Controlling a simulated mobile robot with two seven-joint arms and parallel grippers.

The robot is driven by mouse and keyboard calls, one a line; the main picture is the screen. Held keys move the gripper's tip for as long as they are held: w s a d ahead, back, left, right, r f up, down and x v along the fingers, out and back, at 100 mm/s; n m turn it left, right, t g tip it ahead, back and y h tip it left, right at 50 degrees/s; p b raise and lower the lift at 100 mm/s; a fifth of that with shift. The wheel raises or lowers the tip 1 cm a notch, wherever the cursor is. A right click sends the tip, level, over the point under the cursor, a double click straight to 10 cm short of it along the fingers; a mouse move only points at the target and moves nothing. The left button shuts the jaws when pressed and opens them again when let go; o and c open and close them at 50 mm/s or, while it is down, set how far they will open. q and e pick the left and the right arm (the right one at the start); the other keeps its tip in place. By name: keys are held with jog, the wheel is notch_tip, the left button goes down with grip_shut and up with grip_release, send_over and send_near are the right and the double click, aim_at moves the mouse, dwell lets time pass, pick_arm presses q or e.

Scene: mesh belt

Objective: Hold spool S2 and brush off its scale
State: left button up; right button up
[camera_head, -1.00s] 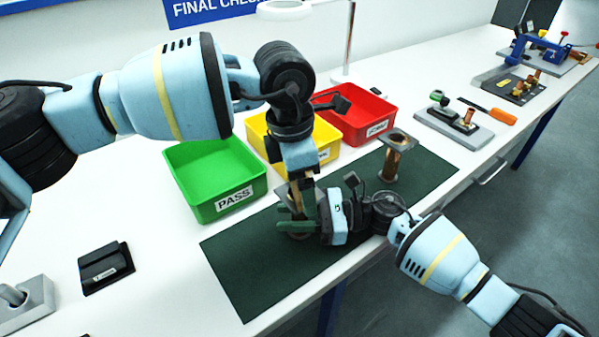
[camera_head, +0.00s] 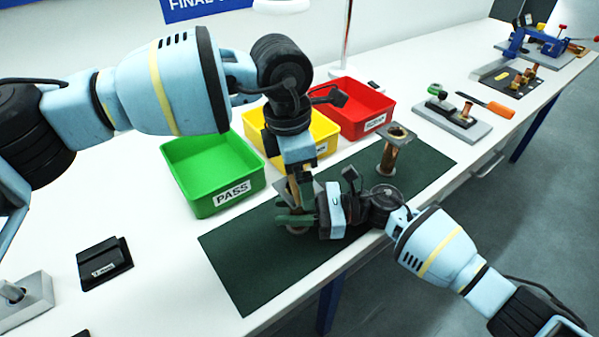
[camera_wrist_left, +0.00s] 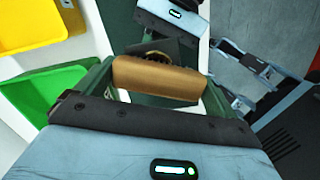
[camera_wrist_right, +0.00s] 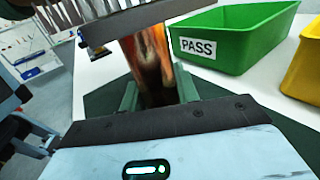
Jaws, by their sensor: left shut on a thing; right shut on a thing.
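My left gripper (camera_head: 298,178) is shut on a brush, whose tan wooden handle (camera_wrist_left: 155,78) lies across its jaws in the left wrist view. The brush head is mostly hidden behind the handle. My right gripper (camera_head: 292,217) is shut on a copper spool (camera_wrist_right: 150,65), upright over the green mat. The spool's grey top flange (camera_wrist_right: 165,12) shows in the right wrist view, and its tube has dark patches. In the head view the grippers hide most of this spool, and the brush is close above it. Any contact between brush and spool is hidden. No S2 label is readable.
A second copper spool (camera_head: 393,150) stands on the green mat (camera_head: 245,265). Green PASS (camera_head: 195,207), yellow (camera_head: 318,125) and red (camera_head: 350,135) bins line the back. A black block (camera_head: 104,264) lies left. Fixtures and an orange-handled tool (camera_head: 498,109) are at right.

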pick_arm(q)
jog(key=shift+w, duration=0.1)
jog(key=shift+w+a, duration=0.1)
jog(key=shift+w, duration=0.35)
jog(key=shift+w, duration=0.15)
jog(key=shift+w+a+f, duration=0.1)
jog(key=shift+w+a, duration=0.05)
jog(key=shift+w, duration=0.3)
jog(key=shift+s, duration=0.15)
jog(key=shift+s, duration=0.45)
jog(key=shift+s+d, duration=0.15)
jog(key=shift+d, duration=0.05)
jog(key=shift+s+d, duration=0.1)
jog(key=shift+s, duration=0.35)
